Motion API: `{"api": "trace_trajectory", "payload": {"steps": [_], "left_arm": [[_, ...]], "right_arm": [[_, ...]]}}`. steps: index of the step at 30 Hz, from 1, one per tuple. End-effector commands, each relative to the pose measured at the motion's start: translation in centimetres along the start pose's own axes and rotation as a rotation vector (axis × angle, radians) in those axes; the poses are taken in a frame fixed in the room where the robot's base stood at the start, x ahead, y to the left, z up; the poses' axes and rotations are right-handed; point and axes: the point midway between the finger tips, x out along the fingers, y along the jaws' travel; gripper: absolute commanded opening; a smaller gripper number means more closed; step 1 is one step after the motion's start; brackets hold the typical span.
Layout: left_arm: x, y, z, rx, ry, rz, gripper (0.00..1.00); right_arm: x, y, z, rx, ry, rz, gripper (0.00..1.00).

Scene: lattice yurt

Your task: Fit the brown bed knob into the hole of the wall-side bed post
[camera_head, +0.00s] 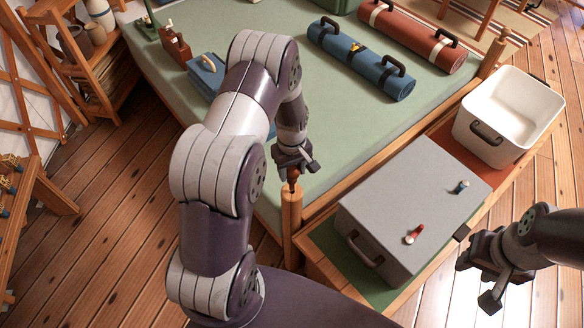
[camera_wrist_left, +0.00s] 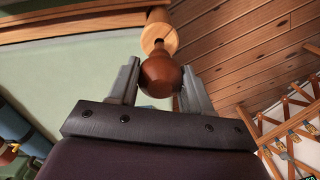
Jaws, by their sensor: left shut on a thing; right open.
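The brown bed knob (camera_wrist_left: 160,75) is between the two fingers of my left gripper (camera_wrist_left: 157,88), which is shut on it. Its narrow neck points at the pale round top of the wooden bed post (camera_wrist_left: 158,36). In the head view the knob (camera_head: 293,174) shows just below my left gripper (camera_head: 293,163), directly over the upright post (camera_head: 291,222) at the bed's near corner. My right gripper (camera_head: 484,283) is open and empty at the lower right.
The green-covered bed (camera_head: 325,130) holds blue and red rolls (camera_head: 360,60). A grey box (camera_head: 410,205) with red and blue knobs stands right of the post, with a white bin (camera_head: 508,110) beyond. A shelf (camera_head: 85,60) stands at the left. Floor left of the post is clear.

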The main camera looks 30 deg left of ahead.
Motion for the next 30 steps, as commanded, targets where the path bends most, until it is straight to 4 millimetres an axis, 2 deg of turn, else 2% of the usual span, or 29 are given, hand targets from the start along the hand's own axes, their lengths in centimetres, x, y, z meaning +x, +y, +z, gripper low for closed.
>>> {"api": "trace_trajectory", "payload": {"steps": [16, 30], "left_arm": [[-0.07, 0.00, -0.01, 0.000, 0.000, 0.000, 0.19], [0.55, 0.00, -0.02, 0.000, 0.000, 0.000, 0.19]], "right_arm": [[-0.32, 0.00, -0.04, 0.000, 0.000, 0.000, 0.43], [0.16, 0.00, 0.02, 0.000, 0.000, 0.000, 0.43]]}}
